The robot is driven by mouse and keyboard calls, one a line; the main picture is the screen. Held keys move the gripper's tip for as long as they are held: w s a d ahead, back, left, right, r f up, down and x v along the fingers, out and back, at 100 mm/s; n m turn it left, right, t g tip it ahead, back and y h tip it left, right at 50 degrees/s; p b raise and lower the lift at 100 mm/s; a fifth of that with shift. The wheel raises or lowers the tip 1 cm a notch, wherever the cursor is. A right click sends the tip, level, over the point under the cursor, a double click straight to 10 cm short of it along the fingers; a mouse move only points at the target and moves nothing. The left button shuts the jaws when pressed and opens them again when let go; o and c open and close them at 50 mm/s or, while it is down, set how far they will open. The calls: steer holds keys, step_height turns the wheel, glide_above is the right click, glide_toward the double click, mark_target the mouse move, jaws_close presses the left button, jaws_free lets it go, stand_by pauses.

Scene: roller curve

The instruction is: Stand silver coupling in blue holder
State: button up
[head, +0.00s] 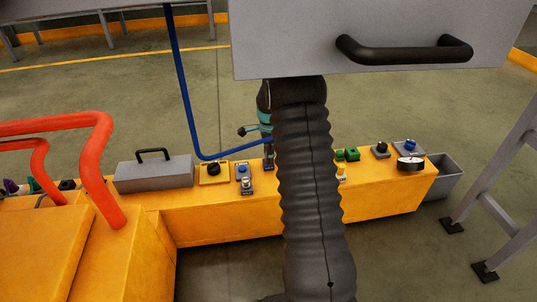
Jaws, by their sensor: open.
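A small silver piece (246,184), which looks like the coupling, sits on the yellow bench left of my arm. It is too small to tell whether it stands free or in a base. A small grey-blue block (242,169) is just behind it. A brighter blue piece (408,145) is at the bench's right end. I cannot tell which of the two blue things is the holder. My gripper (268,162) is low over the bench, just right of the silver piece and apart from it. It is open and seems empty; my arm hides part of it.
A grey box with a black handle (153,173), a yellow block with a black knob (213,172), green blocks (347,154) and a round dial (410,164) share the bench. Orange pipes (103,160) rise at left. A grey bin (440,178) adjoins the right end.

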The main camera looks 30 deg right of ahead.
step_height(320, 180, up, 12)
stand_by(0.5)
stand_by(0.3)
